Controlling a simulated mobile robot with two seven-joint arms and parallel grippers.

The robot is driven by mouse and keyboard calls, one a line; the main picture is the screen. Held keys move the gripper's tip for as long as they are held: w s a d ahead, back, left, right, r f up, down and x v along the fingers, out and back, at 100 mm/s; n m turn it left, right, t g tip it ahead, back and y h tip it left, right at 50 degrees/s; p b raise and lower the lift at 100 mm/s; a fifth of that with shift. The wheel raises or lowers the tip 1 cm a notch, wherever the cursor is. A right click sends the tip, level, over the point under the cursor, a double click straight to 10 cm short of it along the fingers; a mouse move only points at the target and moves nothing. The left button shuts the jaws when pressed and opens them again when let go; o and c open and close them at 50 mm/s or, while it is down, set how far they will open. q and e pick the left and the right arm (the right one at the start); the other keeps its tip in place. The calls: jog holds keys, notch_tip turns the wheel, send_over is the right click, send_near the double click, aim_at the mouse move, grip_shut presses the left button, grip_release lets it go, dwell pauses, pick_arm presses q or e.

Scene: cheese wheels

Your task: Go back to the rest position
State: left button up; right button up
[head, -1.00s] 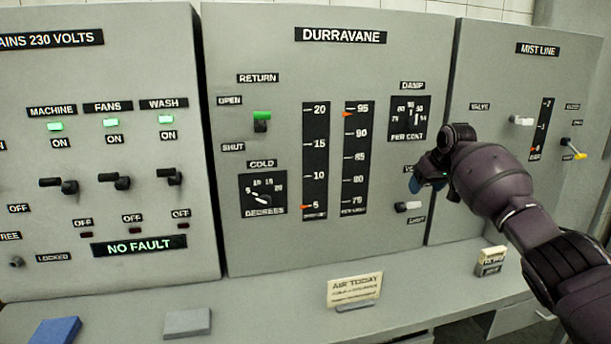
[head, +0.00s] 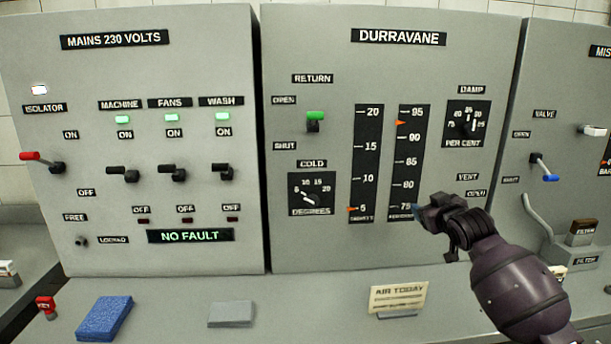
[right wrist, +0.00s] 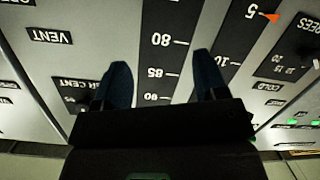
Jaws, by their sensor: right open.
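My right gripper (head: 422,213) is in front of the lower right of the DURRAVANE panel (head: 290,235), near the foot of the right-hand scale. In the right wrist view its two dark blue fingers (right wrist: 160,75) stand apart with nothing between them. The panel's scales (right wrist: 165,50) show upside down behind them. The arm hides part of the panel below the VENT and OPEN labels. My left gripper is not in view.
The mains panel (head: 60,200) stands at the left, with its switches and lit green lamps. On the ledge lie a blue sponge (head: 104,318), a grey block (head: 231,313), a red-tagged key (head: 46,307) and an AIR TODAY card (head: 398,298). A filter box (head: 568,255) sits at the right.

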jog(key=s+a+f+y, duration=0.1)
jog(key=s+a+f, duration=0.1)
jog(key=s+f, duration=0.6)
jog(key=s+a+f, duration=0.3)
jog(key=s+f, duration=0.5)
jog(key=s, duration=0.1)
jog(key=s+f+m+g+h, duration=0.1)
jog(key=s+f, duration=0.5)
jog(key=s, duration=0.3)
jog(key=s+d+f+m+g, duration=0.1)
jog(key=s+f, duration=0.6)
jog(key=s, duration=0.3)
jog(key=s+d+f+m+g+h, duration=0.1)
jog(key=s+f+m+g, duration=0.1)
jog(key=s+f, duration=0.4)
jog(key=s, duration=0.3)
jog(key=shift+s+f+h, duration=0.25)
jog(key=shift+s+h, duration=0.05)
